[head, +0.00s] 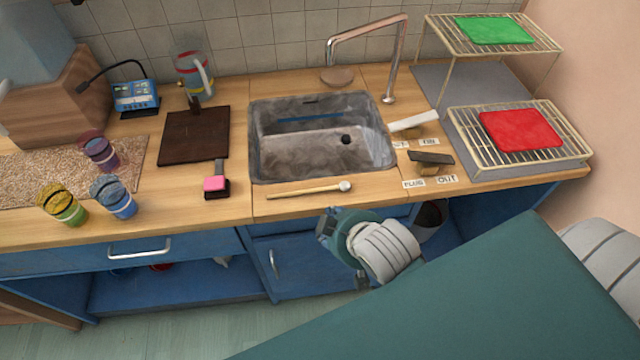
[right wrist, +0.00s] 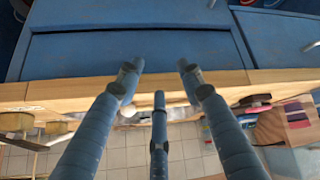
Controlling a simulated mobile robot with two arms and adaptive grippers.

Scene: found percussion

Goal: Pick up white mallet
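The white mallet lies on the wooden counter in front of the sink in the head view. It has a pale wooden handle (head: 300,190) pointing left and a round white head (head: 345,186) at the right end. My right gripper (head: 328,226) is in front of the counter edge, just below the mallet in the picture and apart from it. In the right wrist view my right gripper (right wrist: 159,78) has its fingers spread apart with nothing between them. I cannot make out the mallet clearly there. My left gripper is not in view.
The sink (head: 265,145) lies behind the mallet. A pink-headed block tool (head: 215,186) is to its left, near several coloured cups. A dark block (head: 431,158) and paper labels lie to the right, near wire racks (head: 480,157). The blue drawer (right wrist: 130,55) faces my right gripper.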

